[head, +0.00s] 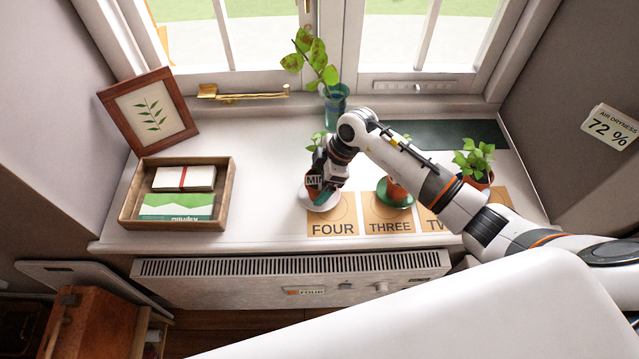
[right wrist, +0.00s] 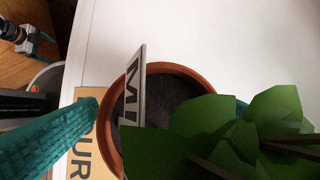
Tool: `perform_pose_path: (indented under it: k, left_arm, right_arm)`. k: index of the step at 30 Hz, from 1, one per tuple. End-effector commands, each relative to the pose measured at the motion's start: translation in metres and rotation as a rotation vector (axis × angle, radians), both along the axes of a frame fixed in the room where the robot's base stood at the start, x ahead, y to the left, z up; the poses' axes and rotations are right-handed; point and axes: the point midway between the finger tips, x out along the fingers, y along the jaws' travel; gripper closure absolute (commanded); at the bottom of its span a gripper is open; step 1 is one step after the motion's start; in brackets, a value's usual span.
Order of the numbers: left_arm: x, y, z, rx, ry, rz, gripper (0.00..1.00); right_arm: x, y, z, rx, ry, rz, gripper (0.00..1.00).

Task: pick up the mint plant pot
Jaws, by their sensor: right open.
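The mint plant pot (head: 312,182) is a terracotta pot with green leaves and a label starting "MI". It stands on a white saucer (head: 322,204) at the card marked FOUR (head: 333,228). In the right wrist view its rim (right wrist: 112,85) and label (right wrist: 132,88) show close up, with leaves covering its right part. My right gripper (head: 326,184) is open at the pot. One teal finger is left of the rim, apart from it; a bit of teal shows past the far rim, mostly behind leaves. Part of my left arm shows small at the wrist view's top left; its jaws are unclear.
A second pot (head: 396,190) on a green saucer stands close right, at card THREE (head: 390,227). Another potted plant (head: 475,165) is further right. A glass vase (head: 335,104) with a stem stands behind. A wooden tray (head: 127,205) and leaning frame (head: 183,110) are left; the sill between is clear.

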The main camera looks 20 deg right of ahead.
Motion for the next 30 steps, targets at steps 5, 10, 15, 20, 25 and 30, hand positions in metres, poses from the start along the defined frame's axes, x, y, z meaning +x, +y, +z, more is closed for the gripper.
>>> perform_pose_path:
  k: [5,10,15,20,25,30]
  left_arm:
    - [0.003,0.002,0.001,0.002,-0.006,0.001,0.11]
    - [-0.001,0.004,0.001,0.005,0.000,0.003,0.11]
    - [-0.006,0.005,0.001,0.005,0.007,0.003,0.11]
    - [-0.007,0.005,0.000,0.006,0.010,0.004,0.11]
    - [-0.007,0.005,0.000,0.006,0.010,0.004,0.11]
    - [-0.007,0.005,0.000,0.006,0.010,0.003,0.11]
  right_arm:
    - [0.002,0.008,-0.018,0.001,-0.001,0.001,0.11]
    - [0.002,0.008,-0.020,0.000,-0.001,0.001,0.11]
    - [0.002,0.008,-0.019,0.000,-0.001,0.001,0.25]
    - [0.002,0.008,-0.019,0.001,-0.002,0.001,0.52]
    - [0.003,0.008,-0.019,0.001,-0.003,0.000,0.67]
    - [0.003,0.008,-0.017,0.001,-0.004,0.001,0.67]
